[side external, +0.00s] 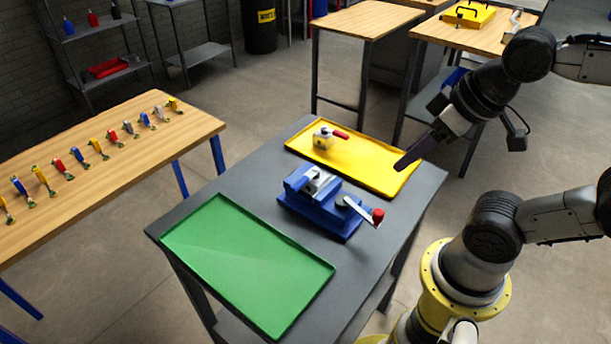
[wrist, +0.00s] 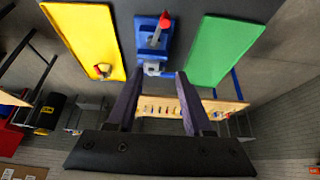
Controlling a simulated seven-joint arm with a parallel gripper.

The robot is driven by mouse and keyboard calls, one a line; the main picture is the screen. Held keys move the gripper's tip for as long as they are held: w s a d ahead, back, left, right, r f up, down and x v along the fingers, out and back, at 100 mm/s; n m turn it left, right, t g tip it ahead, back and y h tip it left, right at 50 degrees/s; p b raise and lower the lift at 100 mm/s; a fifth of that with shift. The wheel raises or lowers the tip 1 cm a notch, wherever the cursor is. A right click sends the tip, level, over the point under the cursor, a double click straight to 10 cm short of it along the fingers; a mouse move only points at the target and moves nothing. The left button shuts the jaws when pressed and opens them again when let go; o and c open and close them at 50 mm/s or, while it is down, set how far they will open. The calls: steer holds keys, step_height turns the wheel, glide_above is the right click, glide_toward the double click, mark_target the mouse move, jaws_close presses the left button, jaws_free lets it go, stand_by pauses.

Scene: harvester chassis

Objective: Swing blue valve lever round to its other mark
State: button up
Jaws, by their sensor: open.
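A blue vise-like block (side external: 322,212) stands on the grey table between two trays. A grey lever with a red knob (side external: 378,215) sticks out from its right end; in the wrist view the red knob (wrist: 165,20) is at the top of the blue block (wrist: 141,42). A pale grey metal part (side external: 317,178) sits on top of the block. I cannot make out any marks or a separate blue lever on it. My gripper (side external: 404,163) is open and empty, above the right end of the yellow tray, apart from the block. Its fingers show in the wrist view (wrist: 158,78).
A yellow tray (side external: 380,178) holds a small yellow valve with a red handle (side external: 323,139). An empty green tray (side external: 245,265) lies in front. A wooden table (side external: 95,190) at left carries several small valves with coloured handles. More benches stand behind.

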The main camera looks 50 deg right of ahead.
stand_by(0.4)
step_height(320, 180, up, 4)
steer(key=w+n, duration=0.3)
steer(key=n, duration=0.5)
steer(key=n+g, duration=0.6)
steer(key=n, duration=0.4)
glide_above(299, 182)
step_height(299, 182, down, 4)
step_height(299, 182, down, 14)
steer(key=shift+f, duration=0.2)
jaws_close()
